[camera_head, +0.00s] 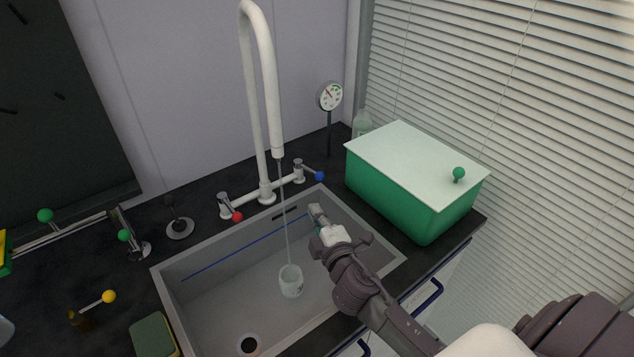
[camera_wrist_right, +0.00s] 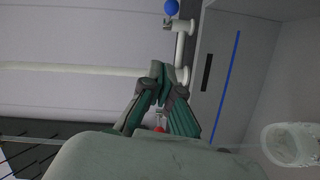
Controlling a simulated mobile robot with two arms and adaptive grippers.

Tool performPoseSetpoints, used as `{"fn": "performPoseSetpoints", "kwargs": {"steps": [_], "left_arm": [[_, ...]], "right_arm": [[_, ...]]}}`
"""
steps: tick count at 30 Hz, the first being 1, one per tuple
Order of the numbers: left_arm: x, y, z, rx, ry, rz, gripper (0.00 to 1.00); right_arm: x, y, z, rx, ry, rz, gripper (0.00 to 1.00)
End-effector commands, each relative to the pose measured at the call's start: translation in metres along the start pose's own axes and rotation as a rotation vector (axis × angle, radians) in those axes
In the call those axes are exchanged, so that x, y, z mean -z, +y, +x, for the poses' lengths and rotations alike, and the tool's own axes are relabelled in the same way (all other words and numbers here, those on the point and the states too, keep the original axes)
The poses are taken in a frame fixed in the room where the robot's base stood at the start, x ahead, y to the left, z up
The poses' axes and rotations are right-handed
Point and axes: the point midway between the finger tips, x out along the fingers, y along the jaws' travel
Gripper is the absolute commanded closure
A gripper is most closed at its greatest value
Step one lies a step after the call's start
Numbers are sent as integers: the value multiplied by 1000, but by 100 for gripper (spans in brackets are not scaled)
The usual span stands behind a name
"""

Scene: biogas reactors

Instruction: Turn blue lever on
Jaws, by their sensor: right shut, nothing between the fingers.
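The blue lever (camera_head: 320,176) is a small arm with a blue ball end, on the right tap valve behind the sink. Its blue ball also shows at the top of the right wrist view (camera_wrist_right: 171,7). My right gripper (camera_head: 316,211) is over the right back part of the sink, in front of the blue lever and apart from it. In the right wrist view its fingers (camera_wrist_right: 161,70) meet at the tips and are empty. My left gripper is not in view.
A red lever (camera_head: 237,216) is on the left valve. A thin water stream runs from the tall white faucet (camera_head: 277,120) into a cup (camera_head: 291,287) in the grey sink (camera_head: 215,290). A green box (camera_head: 385,200) with a white lid stands right of the sink.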

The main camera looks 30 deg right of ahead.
Motion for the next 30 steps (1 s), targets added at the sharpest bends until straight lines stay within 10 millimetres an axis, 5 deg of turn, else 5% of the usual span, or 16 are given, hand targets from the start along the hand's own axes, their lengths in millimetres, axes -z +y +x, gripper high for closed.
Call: {"fn": "performPoseSetpoints", "kwargs": {"steps": [11,18,24,30], "left_arm": [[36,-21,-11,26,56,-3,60],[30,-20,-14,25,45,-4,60],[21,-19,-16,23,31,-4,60],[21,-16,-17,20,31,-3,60]], "right_arm": [[0,4,56,-3,-1,-1,100],[-2,2,104,-1,-2,0,100],[-30,0,108,0,-1,-1,100],[-39,0,109,0,1,0,100]]}}
